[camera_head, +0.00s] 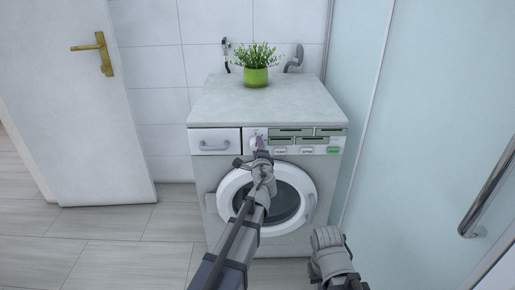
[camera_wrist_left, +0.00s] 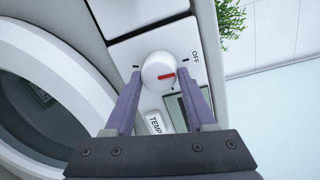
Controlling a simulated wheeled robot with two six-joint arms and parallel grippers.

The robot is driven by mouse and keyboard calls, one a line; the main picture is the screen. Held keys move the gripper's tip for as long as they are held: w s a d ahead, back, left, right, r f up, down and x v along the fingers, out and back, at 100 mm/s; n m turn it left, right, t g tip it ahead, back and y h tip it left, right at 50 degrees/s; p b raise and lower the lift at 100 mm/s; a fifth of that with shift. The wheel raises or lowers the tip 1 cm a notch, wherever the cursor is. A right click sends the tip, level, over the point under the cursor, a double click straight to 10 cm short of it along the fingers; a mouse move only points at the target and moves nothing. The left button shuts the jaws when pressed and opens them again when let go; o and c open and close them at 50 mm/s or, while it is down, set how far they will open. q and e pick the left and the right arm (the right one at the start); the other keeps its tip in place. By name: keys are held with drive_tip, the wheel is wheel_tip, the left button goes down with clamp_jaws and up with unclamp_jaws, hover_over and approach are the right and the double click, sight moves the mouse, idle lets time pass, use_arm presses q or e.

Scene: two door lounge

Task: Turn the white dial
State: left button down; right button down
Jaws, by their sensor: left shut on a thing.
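The white dial (camera_wrist_left: 159,71) with a red mark sits on the washing machine's control panel, close to the word OFF. In the head view only a little of the dial (camera_head: 256,142) shows, behind my left gripper (camera_head: 259,153). In the left wrist view the two fingers of my left gripper (camera_wrist_left: 160,93) lie on either side of the dial and are shut on it.
The washing machine (camera_head: 204,172) has a drawer (camera_head: 214,147) left of the dial, buttons to the right and a round door below. A green potted plant (camera_head: 256,77) stands on top. A glass panel (camera_head: 440,110) stands close on the right; a white door (camera_head: 75,120) is at left.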

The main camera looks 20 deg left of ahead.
use_arm(q)
drive_tip(key=shift+n, duration=0.3)
idle(0.4)
drive_tip(key=shift+c, duration=1.1)
unclamp_jaws()
drive_tip(key=shift+s, duration=0.1)
drive_tip(key=v, duration=0.7)
drive_tip(key=shift+s+p, duration=0.3)
drive_tip(key=shift+s, duration=0.05)
drive_tip(key=shift+d, duration=0.1)
